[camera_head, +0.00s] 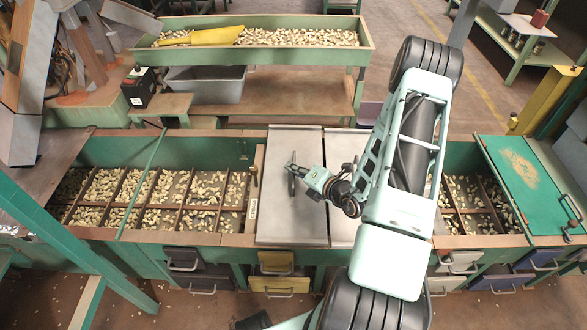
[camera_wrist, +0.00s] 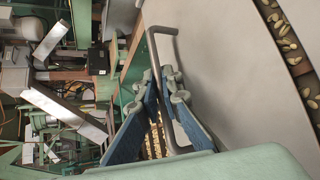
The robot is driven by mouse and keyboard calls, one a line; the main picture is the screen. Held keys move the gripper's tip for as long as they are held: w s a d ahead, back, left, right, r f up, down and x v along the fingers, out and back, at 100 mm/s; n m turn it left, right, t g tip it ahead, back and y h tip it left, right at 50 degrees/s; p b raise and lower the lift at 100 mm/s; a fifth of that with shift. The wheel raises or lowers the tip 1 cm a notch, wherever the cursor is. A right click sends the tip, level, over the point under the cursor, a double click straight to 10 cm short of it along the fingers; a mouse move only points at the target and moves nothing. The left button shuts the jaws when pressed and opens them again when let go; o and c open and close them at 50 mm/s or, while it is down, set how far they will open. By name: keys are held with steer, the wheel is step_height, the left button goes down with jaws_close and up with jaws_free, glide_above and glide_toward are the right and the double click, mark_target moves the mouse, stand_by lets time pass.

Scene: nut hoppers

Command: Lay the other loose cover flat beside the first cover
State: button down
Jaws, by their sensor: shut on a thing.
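Two grey metal covers lie side by side across the middle of the long nut hopper in the head view. The left cover (camera_head: 290,222) has a dark bar handle (camera_head: 291,184), and my gripper (camera_head: 293,168) is at it. In the wrist view the blue-padded fingers (camera_wrist: 165,110) are shut on that handle (camera_wrist: 155,65), above the cover's plain grey face (camera_wrist: 235,70). The right cover (camera_head: 342,150) is partly hidden by my arm. The left cover looks about level; I cannot tell whether it rests fully on the rims.
Divided compartments with nuts (camera_head: 150,190) are open at left, and others (camera_head: 465,190) at right. A green board (camera_head: 520,175) covers the right end. A nut tray (camera_head: 290,55) stands behind.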

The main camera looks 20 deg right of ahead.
steer(key=shift+f+b, duration=0.45)
steer(key=shift+f, duration=0.1)
steer(key=c, duration=2)
jaws_free()
steer(key=shift+c, duration=0.2)
steer(key=shift+f, duration=0.1)
steer(key=v, duration=1.2)
step_height(320, 180, up, 8)
steer(key=p, duration=0.7)
